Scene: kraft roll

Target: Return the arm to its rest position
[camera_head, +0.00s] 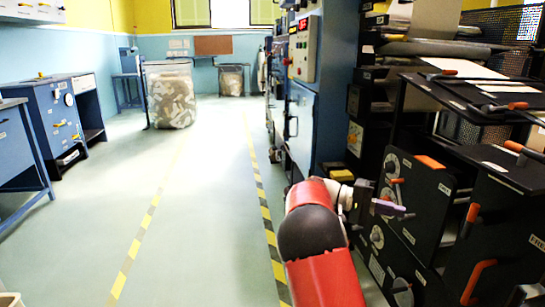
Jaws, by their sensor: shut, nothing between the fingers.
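My red arm rises from the bottom of the head view, with a dark rounded joint in its middle. Beyond that joint, a pale wrist leads to my gripper (392,208), which points right toward the black machine (438,215). The gripper looks shut, with nothing seen between its fingers. It shows small, in front of the machine's face with its dials and orange handles. I cannot tell whether it touches the machine.
Blue cabinets (303,125) line the right side beyond the arm. A yellow-black floor stripe (262,205) runs beside them. The pale floor (200,195) in the middle is clear. A bin of crumpled material (171,97) stands farther back, and a blue workbench (57,120) stands left.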

